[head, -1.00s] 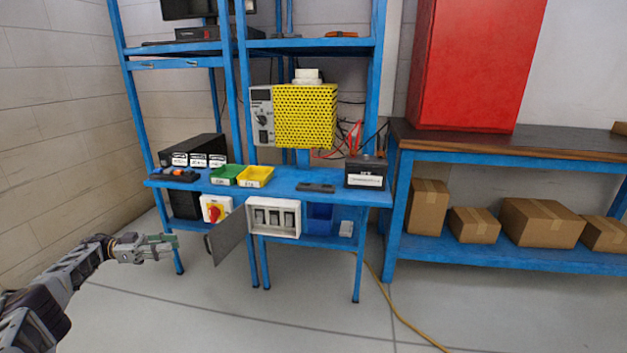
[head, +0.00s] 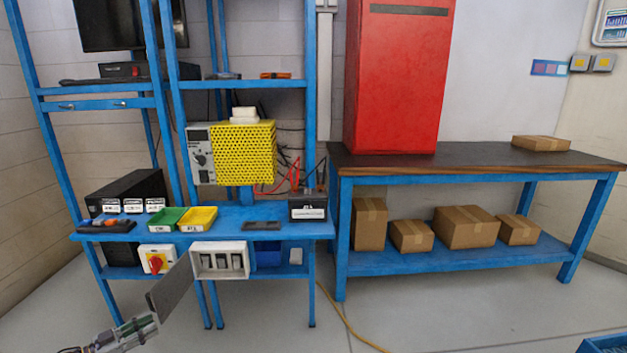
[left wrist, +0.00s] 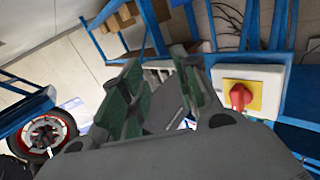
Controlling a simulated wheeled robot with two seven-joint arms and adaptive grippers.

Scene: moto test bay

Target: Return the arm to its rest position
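My left gripper (head: 142,328) is at the lower left of the head view, in front of and below the blue workbench. In the left wrist view its two green-padded fingers (left wrist: 158,80) stand apart, with nothing held between them. The white switch box (head: 220,262) under the bench has its grey door (head: 170,289) hanging open to the left. The gripper is close to the door's lower end in the picture; I cannot tell whether they touch. My right gripper is in no view.
A red rotary switch (head: 156,262) sits left of the open box; it also shows in the wrist view (left wrist: 238,95). The blue bench (head: 345,215) with cartons stands at the right. A yellow cable (head: 345,318) lies on the floor. A blue crate (head: 603,344) is at the lower right.

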